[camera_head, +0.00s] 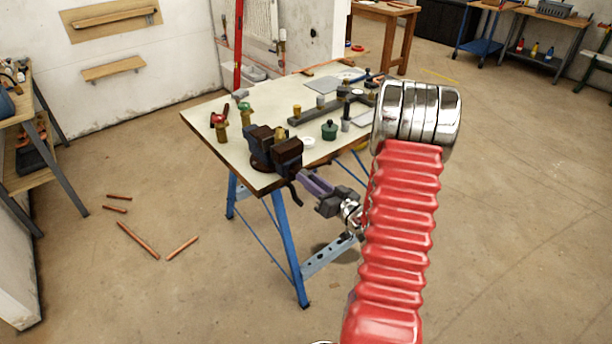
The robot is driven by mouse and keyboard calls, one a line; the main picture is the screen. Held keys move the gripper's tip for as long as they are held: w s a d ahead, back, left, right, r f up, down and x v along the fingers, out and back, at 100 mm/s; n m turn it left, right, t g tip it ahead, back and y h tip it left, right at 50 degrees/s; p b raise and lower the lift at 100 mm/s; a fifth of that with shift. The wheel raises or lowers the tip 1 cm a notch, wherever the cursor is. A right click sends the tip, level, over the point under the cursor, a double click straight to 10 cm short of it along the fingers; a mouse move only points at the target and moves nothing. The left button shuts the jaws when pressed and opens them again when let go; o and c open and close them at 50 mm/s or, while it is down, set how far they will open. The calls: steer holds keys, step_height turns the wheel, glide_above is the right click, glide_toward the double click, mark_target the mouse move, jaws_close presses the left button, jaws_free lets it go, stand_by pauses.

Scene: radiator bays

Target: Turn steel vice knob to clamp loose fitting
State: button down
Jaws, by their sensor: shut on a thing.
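The dark vice (262,158) is mounted at the near corner of the workbench. A small brass fitting (281,133) sits between its jaws; I cannot tell how tightly it is held. My gripper (306,178) comes from the lower right, with its purple-grey fingers at the front end of the vice. The fingers are shut on the vice knob, which they mostly hide. A dark handle piece (294,195) shows just below the fingertips.
The workbench top (205,112) has blue legs. Red-handled and green-handled brass valves (247,114), a green pot (329,130) and a grey bar stand on it. Copper pipes (138,240) lie on the floor at left. My red arm sleeve blocks the view right of the bench.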

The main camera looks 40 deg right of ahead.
steer(key=m, duration=2.8)
steer(key=shift+s+f, duration=0.1)
steer(key=shift+f, duration=0.05)
steer(key=c, duration=1.6)
jaws_free()
steer(key=shift+c, duration=0.2)
steer(key=s, duration=0.7)
steer(key=shift+w+d, duration=0.1)
